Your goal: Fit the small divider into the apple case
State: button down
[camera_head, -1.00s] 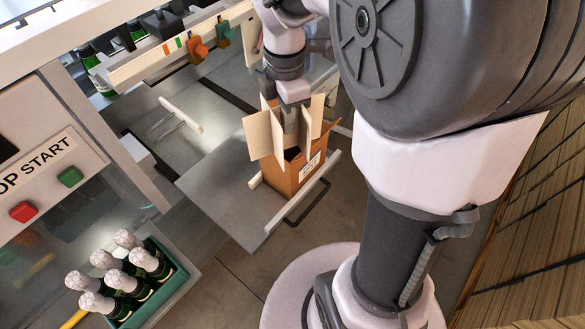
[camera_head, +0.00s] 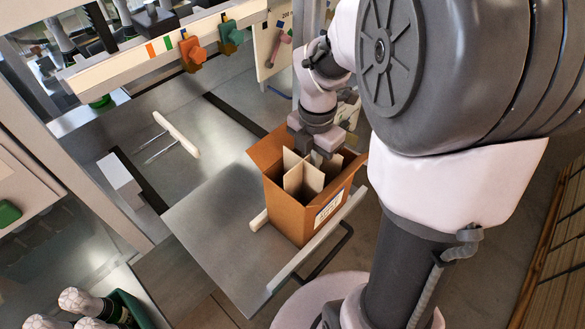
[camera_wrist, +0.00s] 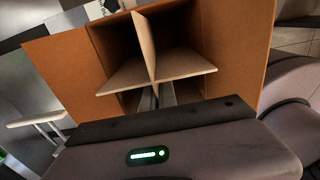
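The apple case (camera_head: 290,215) is an open orange-brown cardboard box with a white label, standing upright on a metal plate. The small divider (camera_head: 293,176) is a cross of pale beige panels. It is down inside the case, with its top edges around rim height; its lower edges are hidden. In the wrist view the divider (camera_wrist: 150,45) stands between the brown walls of the case (camera_wrist: 235,45). My gripper (camera_wrist: 158,96) has its two grey fingers close together on one divider panel. In the head view my gripper (camera_head: 317,158) is over the case's rear right part, its fingertips mostly hidden.
The metal plate (camera_head: 215,235) has pale rails and a dark handle at its front. A pale two-pronged tool (camera_head: 177,134) lies on the worktop behind. Orange (camera_head: 191,54) and teal (camera_head: 230,36) clamps hang on a rail. Foil-topped bottles (camera_head: 80,303) stand at lower left.

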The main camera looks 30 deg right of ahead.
notch_tip(320, 180, down, 13)
jog(key=b, duration=0.5)
jog(key=shift+f, duration=0.2)
jog(key=c, duration=1.7)
grip_release()
